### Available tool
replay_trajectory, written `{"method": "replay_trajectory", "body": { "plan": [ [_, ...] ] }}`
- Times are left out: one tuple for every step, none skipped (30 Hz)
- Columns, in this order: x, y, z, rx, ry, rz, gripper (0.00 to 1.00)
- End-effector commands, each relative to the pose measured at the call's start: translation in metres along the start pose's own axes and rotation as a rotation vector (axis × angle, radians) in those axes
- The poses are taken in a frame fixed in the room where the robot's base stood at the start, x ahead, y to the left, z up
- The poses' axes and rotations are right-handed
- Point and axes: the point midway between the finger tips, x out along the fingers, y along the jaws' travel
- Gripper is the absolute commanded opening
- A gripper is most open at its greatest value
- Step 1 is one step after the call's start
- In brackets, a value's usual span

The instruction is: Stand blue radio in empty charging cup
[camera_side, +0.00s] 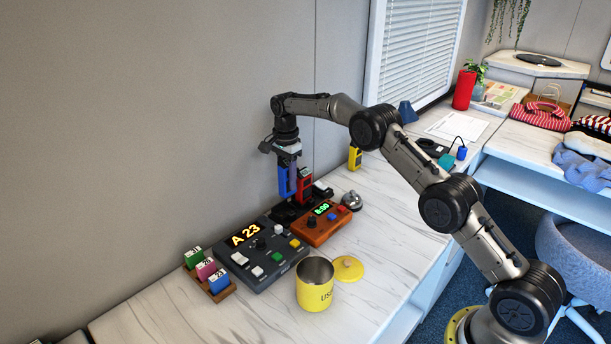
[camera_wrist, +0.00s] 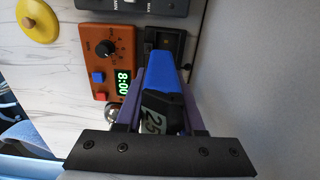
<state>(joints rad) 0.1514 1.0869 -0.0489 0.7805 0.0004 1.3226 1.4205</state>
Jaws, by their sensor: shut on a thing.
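The blue radio (camera_side: 283,181) is upright between the purple fingers of my gripper (camera_side: 289,190), which is shut on it. In the wrist view the blue radio (camera_wrist: 163,72) shows a label reading 25, with a finger on each side. The black charging base (camera_side: 284,213) stands by the wall, under the radio. A dark cup (camera_wrist: 155,44) of it shows just past the radio's far end in the wrist view. I cannot tell whether the radio's lower end is above the cup or inside it. A red radio (camera_side: 304,186) stands close on the right.
An orange timer box (camera_side: 320,224) and a dark console reading A 23 (camera_side: 258,254) sit in front of the charger. A bell (camera_side: 351,200) is to the right. A yellow canister (camera_side: 315,284) is open, its lid (camera_side: 348,269) beside it. The wall is close behind.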

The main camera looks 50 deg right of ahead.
Motion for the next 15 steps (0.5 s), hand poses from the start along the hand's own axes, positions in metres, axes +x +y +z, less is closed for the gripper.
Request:
{"method": "replay_trajectory", "body": {
  "plan": [
    [0.002,-0.005,0.004,-0.002,0.000,-0.002,0.00],
    [0.003,-0.006,0.005,-0.002,0.000,-0.003,0.00],
    [0.005,-0.008,0.006,-0.002,0.000,-0.003,0.00],
    [0.005,-0.009,0.007,-0.002,0.000,-0.003,0.00],
    [0.006,-0.010,0.007,-0.002,0.000,-0.003,0.00],
    [0.007,-0.010,0.008,-0.001,0.000,-0.003,0.00],
    [0.008,-0.011,0.008,-0.001,0.000,-0.002,0.00],
    [0.009,-0.011,0.008,-0.001,0.000,-0.002,0.00],
    [0.012,-0.011,0.008,-0.001,0.000,-0.002,0.00],
    [0.014,-0.011,0.008,-0.001,0.000,-0.001,0.00],
    [0.016,-0.011,0.008,-0.001,0.000,0.000,0.00],
    [0.020,-0.010,0.008,-0.001,0.000,0.000,0.00],
    [0.023,-0.010,0.008,-0.001,0.000,0.000,0.00],
    [0.026,-0.010,0.008,-0.001,0.000,0.000,0.00],
    [0.030,-0.010,0.008,-0.001,0.000,0.001,0.00]
  ]
}}
